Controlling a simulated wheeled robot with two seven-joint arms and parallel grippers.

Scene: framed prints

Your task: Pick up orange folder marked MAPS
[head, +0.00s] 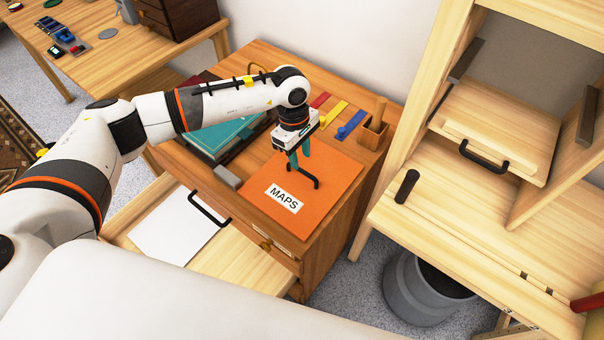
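The orange folder (327,201) lies flat on the wooden cabinet top, with a white label reading MAPS near its front corner. A black handle (305,179) stands up from its upper face. My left gripper (300,156) points down over the folder, close to the handle's far end. Its two teal fingers show apart, with a gap between them. Whether the fingertips touch the handle I cannot tell. My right gripper is out of view.
A teal book (216,136) and a small grey block (227,176) lie left of the folder. Coloured strips and a wooden pen holder (373,133) sit behind it. An open drawer holding white paper (171,228) juts out in front. A wooden desk (455,222) stands right.

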